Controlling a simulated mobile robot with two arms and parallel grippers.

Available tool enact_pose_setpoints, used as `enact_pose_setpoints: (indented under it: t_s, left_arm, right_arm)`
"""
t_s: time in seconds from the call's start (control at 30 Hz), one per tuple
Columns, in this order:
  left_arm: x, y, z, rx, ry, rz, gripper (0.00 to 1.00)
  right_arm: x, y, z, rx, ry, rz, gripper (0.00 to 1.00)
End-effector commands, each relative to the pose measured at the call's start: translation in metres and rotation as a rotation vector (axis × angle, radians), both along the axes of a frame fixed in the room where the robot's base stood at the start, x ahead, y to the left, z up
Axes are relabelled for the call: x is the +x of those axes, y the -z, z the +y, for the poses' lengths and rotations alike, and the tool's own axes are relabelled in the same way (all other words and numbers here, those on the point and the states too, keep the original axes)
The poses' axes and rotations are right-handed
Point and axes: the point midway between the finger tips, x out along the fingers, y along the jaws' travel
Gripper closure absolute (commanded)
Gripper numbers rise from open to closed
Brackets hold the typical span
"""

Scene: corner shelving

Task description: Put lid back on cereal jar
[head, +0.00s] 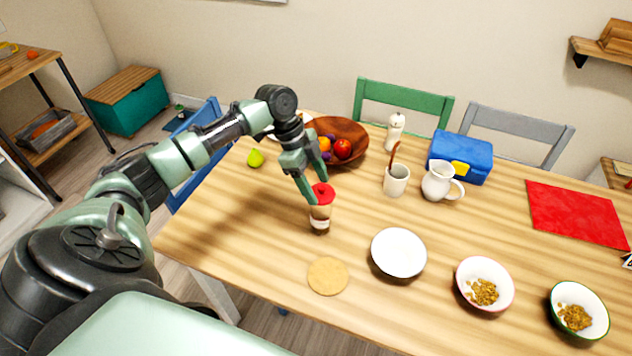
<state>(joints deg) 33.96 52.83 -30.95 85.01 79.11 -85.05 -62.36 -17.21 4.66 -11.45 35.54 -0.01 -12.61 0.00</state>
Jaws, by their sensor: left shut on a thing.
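The cereal jar (320,216) stands upright on the wooden table, left of the white bowl. It is small and clear, with tan and brown contents. The red lid (324,193) is at the jar's mouth; I cannot tell whether it is seated or just above it. My left gripper (316,187) reaches down from the upper left and is shut on the lid, its fingers partly covering it. My right gripper is not in view.
An empty white bowl (399,252) and a round tan mat (328,276) are near the jar. Two cereal bowls (487,262) (597,297) stand right. Behind are a fruit bowl (357,134), a utensil cup (396,182), a white pitcher (437,184) and a blue lunchbox (463,150).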

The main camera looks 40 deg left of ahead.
Motion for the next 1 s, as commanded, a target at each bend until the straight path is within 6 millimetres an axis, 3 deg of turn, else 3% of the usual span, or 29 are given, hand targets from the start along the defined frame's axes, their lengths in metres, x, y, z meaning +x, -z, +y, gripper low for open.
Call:
enact_pose_setpoints:
  t_s: [1.0]
  left_arm:
    - [0.0006,0.0025,-0.0004,-0.001,0.001,-0.002,0.84]
  right_arm:
    - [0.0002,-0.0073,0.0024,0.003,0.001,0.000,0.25]
